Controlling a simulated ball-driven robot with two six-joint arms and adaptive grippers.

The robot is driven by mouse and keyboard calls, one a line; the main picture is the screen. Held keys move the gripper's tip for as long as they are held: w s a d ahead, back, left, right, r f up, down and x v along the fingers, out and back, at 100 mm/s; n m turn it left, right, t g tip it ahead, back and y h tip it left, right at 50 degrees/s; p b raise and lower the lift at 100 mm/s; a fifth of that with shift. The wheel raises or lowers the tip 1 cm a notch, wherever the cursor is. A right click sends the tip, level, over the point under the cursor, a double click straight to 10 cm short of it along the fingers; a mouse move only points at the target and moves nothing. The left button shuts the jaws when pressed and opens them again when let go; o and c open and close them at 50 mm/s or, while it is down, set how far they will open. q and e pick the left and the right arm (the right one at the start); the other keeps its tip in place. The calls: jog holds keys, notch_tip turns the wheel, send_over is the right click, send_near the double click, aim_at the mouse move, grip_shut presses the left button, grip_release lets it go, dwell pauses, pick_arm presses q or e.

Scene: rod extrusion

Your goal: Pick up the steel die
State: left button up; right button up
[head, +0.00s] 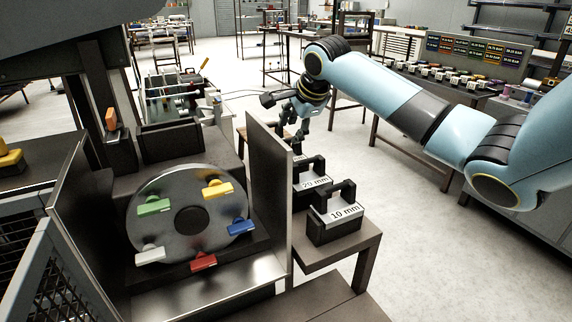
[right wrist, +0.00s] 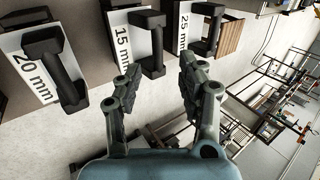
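Several dark die blocks with bar handles and white size labels stand in a row on a brown bench (head: 345,250). In the head view the 10 mm die (head: 335,218) is nearest, with the 20 mm die (head: 311,178) behind it. In the right wrist view the 20 mm die (right wrist: 42,68), 15 mm die (right wrist: 147,45) and 25 mm die (right wrist: 202,28) show. I cannot tell which is the steel one. My right gripper (right wrist: 158,72) is open and empty, apart from the handles, near the 15 mm and 25 mm dies. My left gripper is out of view.
An upright metal panel (head: 268,190) stands left of the dies. Beyond it is a round metal plate (head: 180,245) with coloured tabs. A rack of small parts (head: 470,80) stands at the right. The floor (head: 450,260) right of the bench is clear.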

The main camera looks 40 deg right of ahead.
aim_at(285, 140)
jog(key=w+f, duration=0.2)
jog(key=f, duration=0.1)
jog(key=shift+a+f, duration=0.2)
jog(key=shift+f, duration=0.05)
jog(key=shift+w+d+f, duration=0.15)
jog(key=shift+w+f, duration=0.15)
jog(key=shift+f, duration=0.1)
jog(key=shift+c, duration=2.2)
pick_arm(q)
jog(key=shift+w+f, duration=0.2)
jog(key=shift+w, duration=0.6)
pick_arm(e)
grip_shut()
jog(key=shift+r, duration=0.1)
